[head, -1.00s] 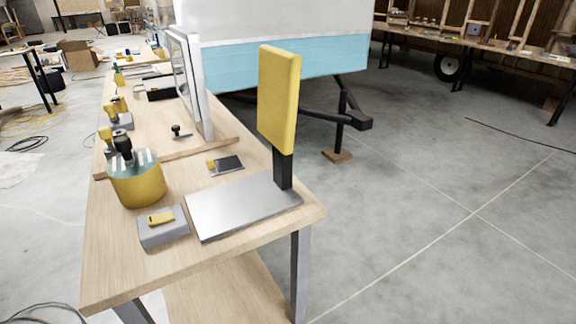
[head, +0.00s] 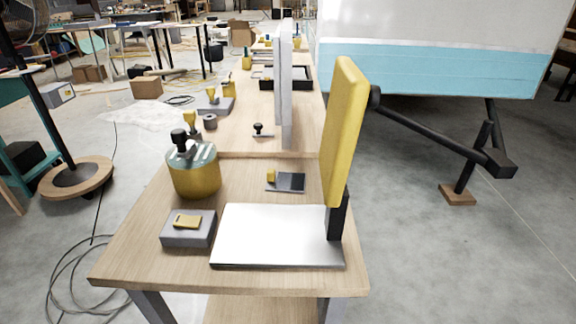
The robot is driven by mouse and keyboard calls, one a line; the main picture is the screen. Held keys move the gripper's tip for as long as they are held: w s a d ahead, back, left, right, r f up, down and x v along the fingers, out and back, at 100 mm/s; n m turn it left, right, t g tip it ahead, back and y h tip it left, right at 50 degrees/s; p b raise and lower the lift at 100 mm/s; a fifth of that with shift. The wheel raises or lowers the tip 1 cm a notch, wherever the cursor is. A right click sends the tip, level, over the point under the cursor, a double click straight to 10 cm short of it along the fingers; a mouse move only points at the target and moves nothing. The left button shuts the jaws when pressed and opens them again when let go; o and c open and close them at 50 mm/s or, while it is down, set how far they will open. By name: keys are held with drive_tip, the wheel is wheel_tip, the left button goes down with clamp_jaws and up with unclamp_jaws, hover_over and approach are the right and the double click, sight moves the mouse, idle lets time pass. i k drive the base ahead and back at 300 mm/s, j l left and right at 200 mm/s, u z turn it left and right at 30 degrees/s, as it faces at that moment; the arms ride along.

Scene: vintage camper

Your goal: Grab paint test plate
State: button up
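No thing is labelled, so I cannot tell for sure which is the paint test plate. A thick yellow panel (head: 343,130) stands upright, leaning slightly, on a short black post (head: 338,215) at the table's right edge. The post rises from the right side of a flat shiny silver plate (head: 275,236) lying near the table's front edge. A small dark plate (head: 290,182) with a yellow block on its left end lies behind the silver plate. My gripper is not in view.
A yellow pot (head: 195,172) and a grey box (head: 188,228) with a yellow piece on top stand left of the plates on the wooden table (head: 150,240). A tall pale frame (head: 286,85) stands farther back. Cables (head: 80,280) lie on the floor at left. A white-and-blue camper (head: 430,60) is at right.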

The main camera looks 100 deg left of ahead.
sight(276, 181)
drive_tip(key=i+u, duration=0.15)
drive_tip(key=u, duration=0.25)
drive_tip(key=i+u, duration=0.2)
drive_tip(key=u, duration=0.25)
drive_tip(key=i+l+u, duration=0.1)
drive_tip(key=u, duration=0.3)
drive_tip(key=i+l+u, duration=0.15)
drive_tip(key=u, duration=0.25)
drive_tip(key=i+l+u, duration=0.15)
drive_tip(key=u, duration=0.3)
